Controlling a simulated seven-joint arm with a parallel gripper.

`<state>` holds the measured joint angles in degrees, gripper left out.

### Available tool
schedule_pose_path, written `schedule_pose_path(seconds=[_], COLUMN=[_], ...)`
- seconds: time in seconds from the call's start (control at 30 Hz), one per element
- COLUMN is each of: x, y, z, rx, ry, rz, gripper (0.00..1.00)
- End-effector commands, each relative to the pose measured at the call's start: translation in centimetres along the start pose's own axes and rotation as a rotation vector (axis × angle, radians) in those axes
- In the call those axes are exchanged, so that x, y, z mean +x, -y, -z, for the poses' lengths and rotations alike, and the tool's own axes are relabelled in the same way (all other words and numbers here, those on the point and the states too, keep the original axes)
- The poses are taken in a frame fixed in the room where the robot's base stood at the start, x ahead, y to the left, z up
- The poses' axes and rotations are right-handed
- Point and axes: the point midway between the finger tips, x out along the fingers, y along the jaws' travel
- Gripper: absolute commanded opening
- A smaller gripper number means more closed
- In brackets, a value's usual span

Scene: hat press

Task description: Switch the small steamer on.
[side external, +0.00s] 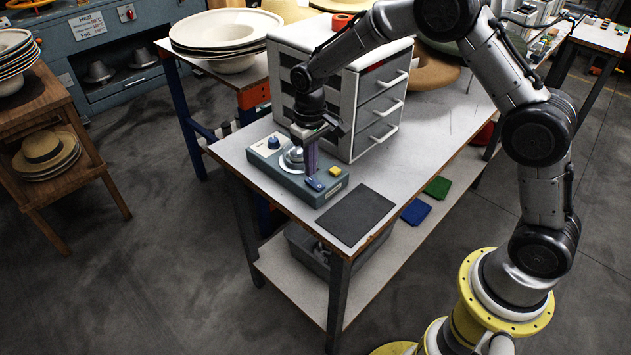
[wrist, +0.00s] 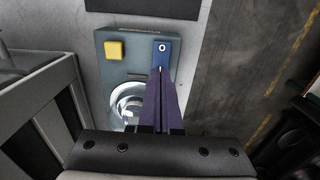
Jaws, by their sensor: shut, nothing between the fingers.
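The small steamer (side external: 284,181) is a grey-blue box near the left corner of the table. It carries a blue rocker switch (side external: 315,185), a yellow button (side external: 335,171), a shiny metal dome (side external: 291,160) and a knob (side external: 273,142). In the wrist view the rocker (wrist: 161,47) shows an O mark at its far end, beside the yellow button (wrist: 113,50). My gripper (side external: 312,174) points down with its purple fingers shut and empty. In the wrist view its fingertips (wrist: 160,71) overlap the rocker's near end, partly hiding it. I cannot tell whether they touch it.
A drawer cabinet (side external: 367,113) stands close behind the steamer, beside my gripper. The table's front edge is close to the steamer.

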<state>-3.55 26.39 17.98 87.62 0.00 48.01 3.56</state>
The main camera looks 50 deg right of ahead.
Motion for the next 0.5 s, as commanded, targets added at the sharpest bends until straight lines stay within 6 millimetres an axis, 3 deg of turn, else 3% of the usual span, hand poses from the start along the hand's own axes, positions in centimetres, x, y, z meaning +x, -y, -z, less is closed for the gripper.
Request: schedule_pose_path(seconds=[0.5], x=[0.36], y=[0.0], z=[-0.01], rx=[0.0], ry=[0.001], rz=[0.0], gripper=[0.0])
